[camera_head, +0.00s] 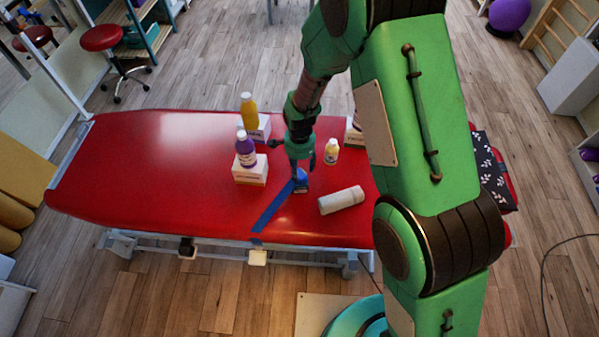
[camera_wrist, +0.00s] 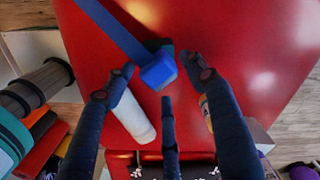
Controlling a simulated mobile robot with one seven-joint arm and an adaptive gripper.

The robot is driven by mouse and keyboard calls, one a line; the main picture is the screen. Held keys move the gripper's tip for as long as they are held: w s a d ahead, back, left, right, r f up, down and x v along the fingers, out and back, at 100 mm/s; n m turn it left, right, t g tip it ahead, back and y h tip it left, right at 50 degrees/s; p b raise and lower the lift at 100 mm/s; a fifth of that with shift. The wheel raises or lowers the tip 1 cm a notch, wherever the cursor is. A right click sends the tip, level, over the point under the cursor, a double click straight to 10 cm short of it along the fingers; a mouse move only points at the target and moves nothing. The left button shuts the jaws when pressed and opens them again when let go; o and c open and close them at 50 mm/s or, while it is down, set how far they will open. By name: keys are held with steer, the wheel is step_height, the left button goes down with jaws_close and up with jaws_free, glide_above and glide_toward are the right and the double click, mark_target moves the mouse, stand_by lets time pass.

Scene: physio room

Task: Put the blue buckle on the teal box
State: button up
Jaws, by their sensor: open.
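The blue buckle (camera_head: 300,183) is on the red treatment table (camera_head: 150,180), at the upper end of a blue strap (camera_head: 272,212) that runs to the table's front edge. In the wrist view the buckle (camera_wrist: 158,71) shows as a blue block just beyond my fingertips. My gripper (camera_head: 300,168) is open, close above the buckle, with its fingers (camera_wrist: 160,78) spread and nothing held. A small dark teal patch (camera_wrist: 155,44) shows behind the buckle in the wrist view; I cannot tell whether it is the teal box.
A white roll (camera_head: 341,200) lies right of the buckle. A small cream bottle (camera_head: 332,152) stands behind it. The table's left part is clear.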

step_height(320, 180, up, 8)
steer(key=p, duration=0.1)
stand_by(0.9)
steer(key=shift+r, duration=0.15)
step_height(320, 180, up, 15)
steer(key=n+t, duration=0.1)
steer(key=n, duration=0.1)
glide_above(300, 173)
steer(key=s+d, duration=0.2)
steer(key=d, duration=0.5)
steer(key=s+d+r+n+t, duration=0.1)
steer(key=s+d+r, duration=0.15)
steer(key=r, duration=0.25)
steer(key=s+d+r+n+t, duration=0.1)
steer(key=s+d+r, duration=0.1)
steer(key=d+r, duration=0.3)
steer(key=s+d+r+n+t, duration=0.1)
steer(key=s+d+r, duration=0.4)
steer(key=s, duration=0.5)
steer(key=s+d+r+n+t, duration=0.1)
steer(key=s+d+r+n, duration=0.3)
steer(key=s, duration=0.7)
step_height(300, 173, up, 5)
steer(key=shift+s+d+f+t, duration=0.15)
steer(key=shift+d+t, duration=0.15)
steer(key=shift+d, duration=0.7)
